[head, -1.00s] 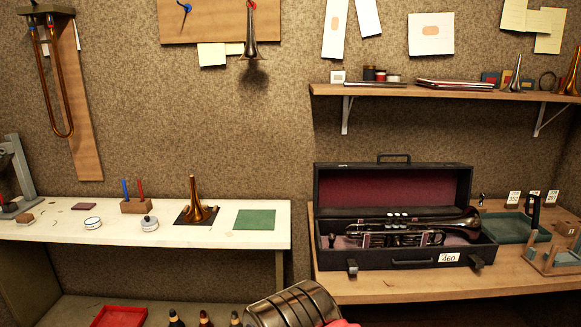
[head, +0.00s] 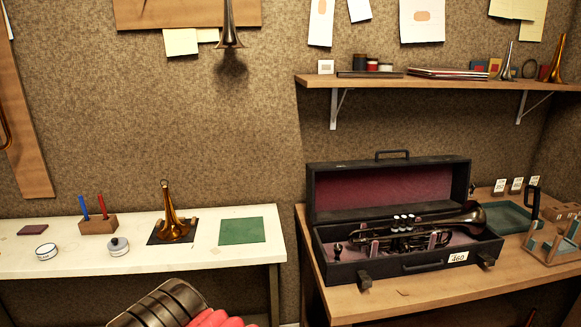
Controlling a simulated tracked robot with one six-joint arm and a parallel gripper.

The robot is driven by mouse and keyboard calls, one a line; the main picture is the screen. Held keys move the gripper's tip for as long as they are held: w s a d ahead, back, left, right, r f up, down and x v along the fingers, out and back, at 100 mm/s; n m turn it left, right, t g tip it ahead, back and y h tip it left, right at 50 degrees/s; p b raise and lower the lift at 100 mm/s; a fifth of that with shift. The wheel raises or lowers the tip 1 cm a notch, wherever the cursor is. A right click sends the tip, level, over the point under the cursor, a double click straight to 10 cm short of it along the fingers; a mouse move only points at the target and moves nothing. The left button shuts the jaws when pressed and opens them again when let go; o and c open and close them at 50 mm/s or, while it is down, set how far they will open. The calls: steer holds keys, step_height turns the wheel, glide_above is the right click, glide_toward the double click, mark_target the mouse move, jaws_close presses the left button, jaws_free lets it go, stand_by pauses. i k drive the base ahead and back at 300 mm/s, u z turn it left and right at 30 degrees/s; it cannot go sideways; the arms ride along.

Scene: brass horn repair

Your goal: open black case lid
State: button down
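The black case (head: 405,262) stands on the wooden bench at the right, with a tag reading 460 on its front. Its lid (head: 388,190) is raised and stands upright at the back, showing a dark red lining and a handle on top. A dark trumpet with silver valve caps (head: 410,232) lies inside, its bell to the right. Two latches hang at the case's front edge. At the bottom, left of the case, part of my arm shows with something red beside it. My gripper's fingertips cannot be made out.
The wooden bench (head: 420,297) has a bare strip before the case. A green tray (head: 507,217) and a small wooden rack (head: 556,245) stand to its right. The white bench (head: 110,258) at left holds a brass bell piece (head: 172,215) and a green mat (head: 241,230). A shelf (head: 440,83) hangs above the case.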

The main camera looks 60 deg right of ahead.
mark_target(340, 191)
steer(key=z, duration=0.25)
steer(key=i, duration=1.05)
steer(key=z, duration=0.5)
